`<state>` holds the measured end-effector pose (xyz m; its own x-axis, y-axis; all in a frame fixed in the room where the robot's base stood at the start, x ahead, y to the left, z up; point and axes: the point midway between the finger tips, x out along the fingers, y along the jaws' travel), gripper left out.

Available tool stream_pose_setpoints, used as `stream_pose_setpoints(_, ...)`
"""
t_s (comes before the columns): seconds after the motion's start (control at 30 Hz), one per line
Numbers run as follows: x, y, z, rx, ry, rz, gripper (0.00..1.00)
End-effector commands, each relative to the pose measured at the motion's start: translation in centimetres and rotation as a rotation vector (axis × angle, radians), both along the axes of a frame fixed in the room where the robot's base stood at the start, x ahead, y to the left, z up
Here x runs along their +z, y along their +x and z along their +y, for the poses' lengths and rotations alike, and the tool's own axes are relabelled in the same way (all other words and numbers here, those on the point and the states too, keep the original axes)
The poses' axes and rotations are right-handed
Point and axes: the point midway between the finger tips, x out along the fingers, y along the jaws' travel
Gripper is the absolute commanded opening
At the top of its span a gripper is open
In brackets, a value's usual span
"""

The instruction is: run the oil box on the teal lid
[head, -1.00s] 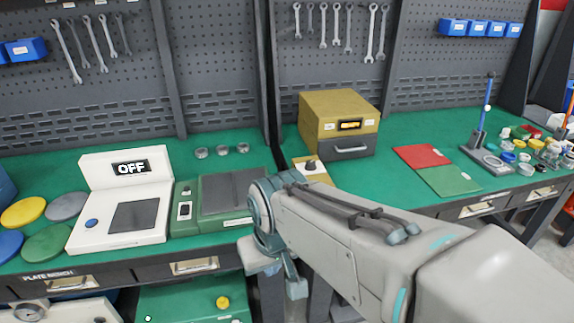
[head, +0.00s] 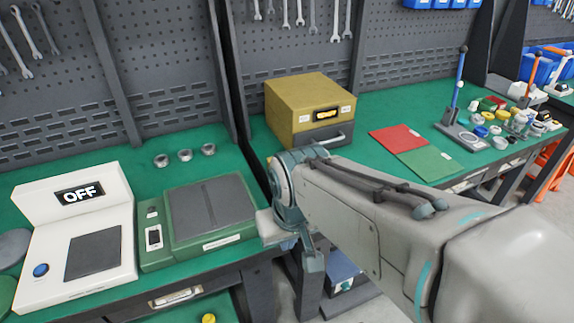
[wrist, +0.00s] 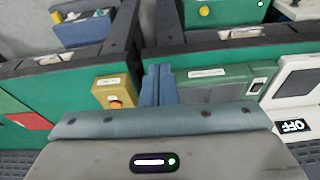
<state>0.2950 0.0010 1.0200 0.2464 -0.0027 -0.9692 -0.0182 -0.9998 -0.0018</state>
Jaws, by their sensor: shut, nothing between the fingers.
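A mustard-yellow box (head: 292,103) with a dark front, a small lit display and a drawer handle stands at the back of the green bench in the head view. I take it for the oil box, but its label is too small to read. My gripper (wrist: 158,84) is shut and empty in the wrist view, above the bench front. A small yellow box with an orange button (wrist: 117,92) is beside the fingers there. In the head view my arm covers part of the bench before the mustard box. I cannot make out a teal lid among the small caps (head: 482,131).
A white unit reading OFF (head: 80,195) and a green scale-like device (head: 210,212) stand on the left bench. Three small metal rings (head: 185,155) lie behind. Red (head: 405,140) and green (head: 428,163) mats and a blue-handled press (head: 458,100) are right. A gap separates the benches.

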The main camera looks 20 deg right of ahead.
Motion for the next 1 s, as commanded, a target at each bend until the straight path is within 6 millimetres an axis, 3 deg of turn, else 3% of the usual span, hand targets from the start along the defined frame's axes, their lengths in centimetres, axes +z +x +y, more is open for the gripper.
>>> stream_pose_setpoints(0.17,0.3,0.8,-0.7,0.000,-0.024,-0.015,0.00)
stream_pose_setpoints(0.27,1.0,3.1,-2.8,0.008,-0.095,-0.056,0.00)
stream_pose_setpoints(0.5,3.3,13.2,-11.1,0.173,-0.374,-0.240,0.00)
stream_pose_setpoints(0.7,3.1,20.5,-15.6,0.452,-0.490,-0.379,0.00)
stream_pose_setpoints(0.83,1.6,23.2,-16.7,0.648,-0.477,-0.457,0.00)
stream_pose_setpoints(1.0,-0.7,24.1,-16.7,0.836,-0.404,-0.531,0.00)
